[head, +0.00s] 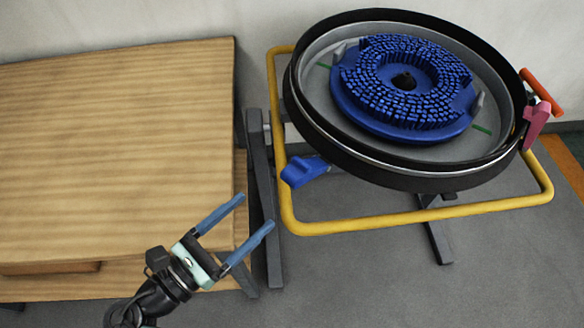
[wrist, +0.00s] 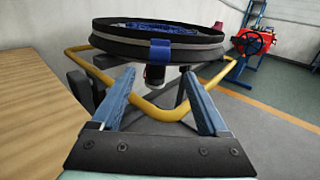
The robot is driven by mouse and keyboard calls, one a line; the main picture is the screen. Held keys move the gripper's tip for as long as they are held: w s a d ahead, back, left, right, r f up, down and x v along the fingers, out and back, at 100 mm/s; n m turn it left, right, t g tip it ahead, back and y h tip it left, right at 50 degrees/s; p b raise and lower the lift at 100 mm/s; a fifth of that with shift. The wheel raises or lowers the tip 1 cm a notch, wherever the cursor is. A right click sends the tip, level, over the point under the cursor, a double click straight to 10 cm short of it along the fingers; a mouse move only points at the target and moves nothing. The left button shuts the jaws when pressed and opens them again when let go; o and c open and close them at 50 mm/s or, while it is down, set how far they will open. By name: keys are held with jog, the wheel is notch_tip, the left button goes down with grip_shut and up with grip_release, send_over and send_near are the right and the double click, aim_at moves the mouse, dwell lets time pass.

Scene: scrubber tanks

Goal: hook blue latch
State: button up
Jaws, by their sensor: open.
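The blue latch (head: 304,171) sits on the left side of the round black-rimmed tank (head: 375,176), just inside the yellow frame. In the wrist view the blue latch (wrist: 161,50) shows on the near side of the tank rim, ahead and between my fingers. I cannot tell whether it is hooked. My gripper (head: 255,215) is open and empty, below and left of the latch and apart from it. In the wrist view my gripper's two blue fingers (wrist: 163,95) are spread wide with nothing between them.
A blue brush disc (head: 400,85) lies in the tank. A pink latch (head: 535,124) and an orange bar (head: 541,91) are at its right. A yellow tube frame (head: 420,218) surrounds the tank. A wooden table (head: 115,140) stands left. A red machine (wrist: 252,42) is at the back right.

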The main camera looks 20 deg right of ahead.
aim_at(287, 182)
jog(key=x, duration=1.1)
jog(key=shift+w+d, duration=0.1)
jog(key=shift+d, duration=0.1)
grip_shut()
dwell(1.0)
